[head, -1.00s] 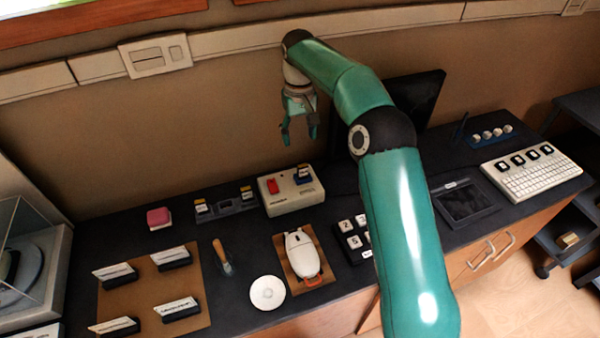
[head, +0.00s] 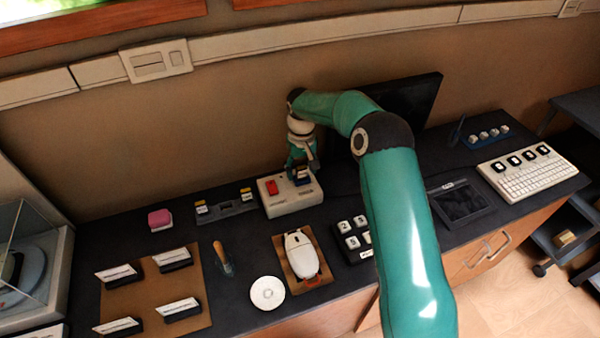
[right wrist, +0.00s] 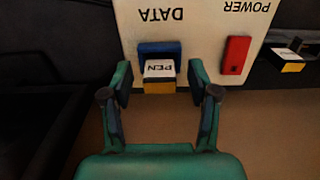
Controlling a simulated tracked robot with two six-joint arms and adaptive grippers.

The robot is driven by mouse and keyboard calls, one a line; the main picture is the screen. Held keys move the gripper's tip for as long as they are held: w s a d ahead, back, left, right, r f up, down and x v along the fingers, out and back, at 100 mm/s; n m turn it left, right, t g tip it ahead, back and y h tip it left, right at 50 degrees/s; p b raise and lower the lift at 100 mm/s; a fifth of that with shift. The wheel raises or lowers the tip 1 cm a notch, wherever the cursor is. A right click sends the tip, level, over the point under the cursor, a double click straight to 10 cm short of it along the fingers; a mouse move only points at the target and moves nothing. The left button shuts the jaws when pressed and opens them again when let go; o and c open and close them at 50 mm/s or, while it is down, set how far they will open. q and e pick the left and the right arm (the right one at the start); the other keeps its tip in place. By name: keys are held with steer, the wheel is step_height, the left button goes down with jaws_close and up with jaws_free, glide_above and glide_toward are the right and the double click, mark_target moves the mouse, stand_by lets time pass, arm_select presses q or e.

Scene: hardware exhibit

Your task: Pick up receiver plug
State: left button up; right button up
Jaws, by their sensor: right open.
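The receiver plug (right wrist: 159,70) is a small block with a white top labelled "PEN" and a yellow end. It sits at the blue DATA socket (right wrist: 160,49) of a cream box (head: 290,203). In the head view my right gripper (head: 303,175) is lowered over the right part of this box and mostly hides the plug. In the right wrist view the gripper (right wrist: 160,94) is open, with one finger on each side of the plug and a gap to both. My left gripper is not in view.
A red POWER block (right wrist: 235,55) sits on the box beside the plug. Left of the box, a dark holder (head: 226,207) carries two yellow-and-white plugs. A white mouse-shaped device (head: 300,254) lies in front. The wall (head: 230,120) rises behind the counter.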

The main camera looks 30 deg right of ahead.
steer(key=c, duration=0.9)
steer(key=shift+c, duration=0.2)
